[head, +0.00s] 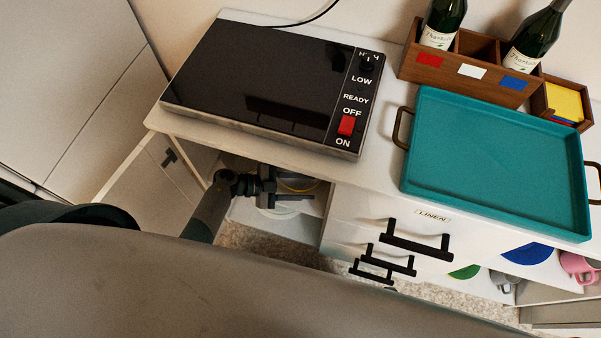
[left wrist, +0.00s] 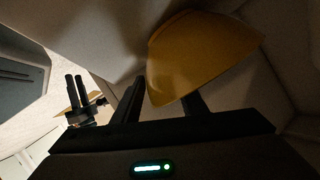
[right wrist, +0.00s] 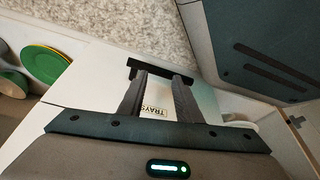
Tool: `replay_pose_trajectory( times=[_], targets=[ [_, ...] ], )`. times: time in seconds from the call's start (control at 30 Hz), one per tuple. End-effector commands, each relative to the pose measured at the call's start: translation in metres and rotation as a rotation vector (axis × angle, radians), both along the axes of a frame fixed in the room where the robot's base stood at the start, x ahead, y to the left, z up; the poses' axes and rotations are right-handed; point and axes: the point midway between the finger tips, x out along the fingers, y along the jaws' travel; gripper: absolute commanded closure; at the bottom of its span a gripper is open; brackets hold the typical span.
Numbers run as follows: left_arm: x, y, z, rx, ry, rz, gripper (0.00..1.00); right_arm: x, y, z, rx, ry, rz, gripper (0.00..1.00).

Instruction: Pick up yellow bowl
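The yellow bowl (left wrist: 205,55) is close in front of my left gripper in the left wrist view, tilted in that picture, with its lower edge over the gap between the fingers. My left gripper (left wrist: 162,100) has its fingers apart; whether they touch the bowl I cannot tell.
The hot plate (head: 270,80) and teal tray (head: 495,165) stand on the counter. A bottle crate (head: 470,65) is behind the tray. Black drawer handles (head: 418,240) stick out right of the compartment. The right wrist view shows stacked plates (right wrist: 45,62) and a TRAYS label (right wrist: 155,112).

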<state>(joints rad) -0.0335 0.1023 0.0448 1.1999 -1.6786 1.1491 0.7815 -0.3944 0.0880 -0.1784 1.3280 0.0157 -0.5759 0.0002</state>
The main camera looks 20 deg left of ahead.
Motion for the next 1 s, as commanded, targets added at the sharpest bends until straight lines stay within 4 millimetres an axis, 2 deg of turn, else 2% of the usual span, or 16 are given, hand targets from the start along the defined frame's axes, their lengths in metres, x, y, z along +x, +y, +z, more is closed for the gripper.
replay_pose_trajectory(
  times=[0.2, 0.23, 0.37, 0.4, 0.93, 1.0],
  targets=[
    [-0.0002, 0.0002, 0.0000, 0.000, 0.000, 0.000, 0.61, 0.0038, 0.0030, 0.0028, 0.004, -0.007, -0.002, 0.69],
    [-0.0002, 0.0002, 0.0000, 0.000, 0.000, 0.000, 0.66, 0.0040, 0.0031, 0.0030, 0.005, -0.008, -0.002, 0.69],
    [-0.0002, 0.0002, 0.0001, 0.000, 0.000, 0.000, 0.97, 0.0043, 0.0031, 0.0031, 0.005, -0.008, -0.003, 0.69],
    [-0.0002, 0.0002, 0.0001, 0.000, 0.000, 0.000, 1.00, 0.0042, 0.0029, 0.0031, 0.005, -0.008, -0.003, 0.69],
    [-0.0003, 0.0005, 0.0066, 0.002, -0.002, -0.001, 1.00, 0.0002, -0.0037, -0.0004, -0.004, 0.001, 0.000, 0.69],
    [-0.0086, 0.0000, 0.0061, 0.000, 0.000, -0.001, 1.00, 0.0003, -0.0053, 0.0005, -0.007, 0.001, 0.000, 0.69]
  ],
)
